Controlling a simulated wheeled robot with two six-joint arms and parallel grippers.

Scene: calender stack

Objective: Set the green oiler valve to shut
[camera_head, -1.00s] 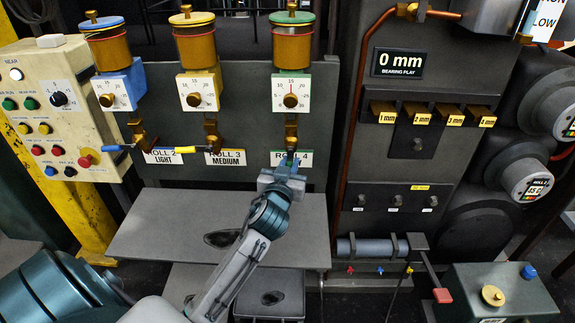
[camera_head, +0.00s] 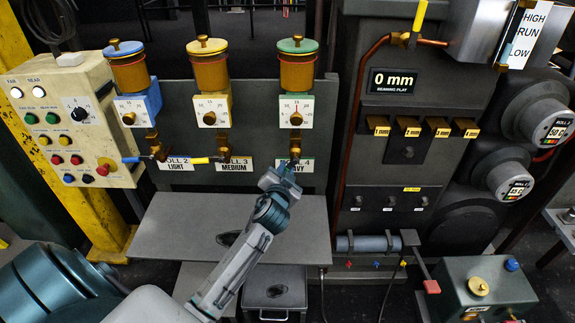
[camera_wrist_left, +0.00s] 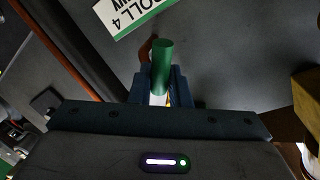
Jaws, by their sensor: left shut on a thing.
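The green-lidded oiler (camera_head: 298,66) stands at the right of three oilers, above a white dial plate. Its brass valve (camera_head: 295,149) sits below the dial, above the Roll 4 label. My left gripper (camera_head: 288,170) is just under this valve, in front of the label. In the left wrist view its fingers (camera_wrist_left: 160,88) are shut on the green valve handle (camera_wrist_left: 163,55), whose rounded end sticks out past them. In the head view the gripper mostly hides this handle, so its exact angle is unclear. My right gripper is not in view.
The blue valve handle (camera_head: 131,160) and the yellow valve handle (camera_head: 198,160) both point left. A grey shelf (camera_head: 180,230) lies below the oiler panel, under my left arm. A copper pipe (camera_head: 351,120) runs down to the right.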

